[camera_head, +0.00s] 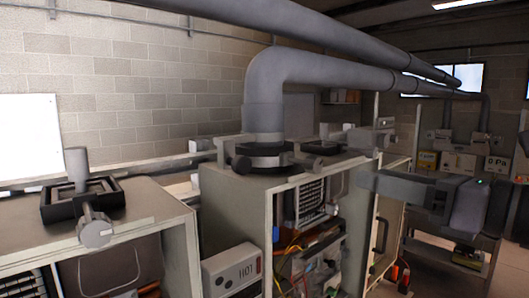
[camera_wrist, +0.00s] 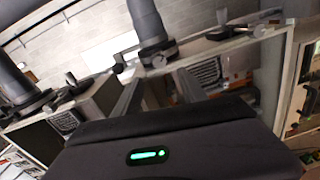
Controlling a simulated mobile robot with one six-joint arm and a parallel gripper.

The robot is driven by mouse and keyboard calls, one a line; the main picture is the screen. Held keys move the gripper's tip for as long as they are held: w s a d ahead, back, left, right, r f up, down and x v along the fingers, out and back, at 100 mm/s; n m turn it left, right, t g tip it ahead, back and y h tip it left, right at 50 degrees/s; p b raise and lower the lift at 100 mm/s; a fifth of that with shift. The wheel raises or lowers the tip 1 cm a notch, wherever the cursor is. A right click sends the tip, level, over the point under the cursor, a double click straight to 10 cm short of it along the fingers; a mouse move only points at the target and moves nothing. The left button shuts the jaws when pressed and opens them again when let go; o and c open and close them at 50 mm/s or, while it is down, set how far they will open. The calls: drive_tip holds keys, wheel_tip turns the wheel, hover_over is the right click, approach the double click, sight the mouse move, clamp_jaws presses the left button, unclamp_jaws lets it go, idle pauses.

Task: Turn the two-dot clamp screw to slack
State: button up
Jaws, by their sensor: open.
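Several clamp screws with round knobs show; I cannot make out dots on any, so I cannot tell which is the two-dot one. In the head view, a pale knob (camera_head: 97,232) sits at the front of the left heater's black square collar (camera_head: 55,205). A dark knob (camera_head: 241,163) sits beside the middle heater's round flue collar (camera_head: 268,155). In the wrist view, a round knob (camera_wrist: 159,61) is at the foot of a flue pipe. My gripper (camera_head: 368,180) is open and empty, right of the middle heater and apart from the knobs. Its fingers (camera_wrist: 158,80) also show in the wrist view.
A thick grey flue pipe (camera_head: 265,90) rises from the middle heater and bends right overhead. The middle cabinet (camera_head: 215,205) is open, with wires inside. Boxes (camera_head: 458,163) stand on a shelf behind, at right.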

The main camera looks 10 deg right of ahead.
sight(318, 164)
drive_tip(key=p+x, duration=0.3)
drive_tip(key=x, duration=0.9)
drive_tip(key=shift+w, duration=0.3)
drive_tip(key=shift+s+a, duration=0.1)
drive_tip(key=shift+a, duration=0.1)
drive_tip(key=shift+s+a+r, duration=0.1)
drive_tip(key=shift+s+r, duration=0.05)
drive_tip(key=shift+s, duration=0.1)
drive_tip(key=shift+w+a, duration=0.1)
drive_tip(key=shift+w+f, duration=0.2)
drive_tip(key=shift+w, duration=0.5)
drive_tip(key=shift+s+r, duration=0.1)
drive_tip(key=shift+s, duration=0.2)
clamp_jaws()
drive_tip(key=n+b, duration=0.1)
drive_tip(key=b, duration=0.2)
drive_tip(key=shift+f+n, duration=0.3)
drive_tip(key=shift+f, duration=0.1)
drive_tip(key=shift+n+b, duration=0.6)
drive_tip(key=shift+b, duration=0.25)
drive_tip(key=shift+r+n+b, duration=0.2)
drive_tip(key=shift+n+b, duration=0.45)
drive_tip(key=shift+n, duration=0.15)
drive_tip(key=shift+r, duration=0.2)
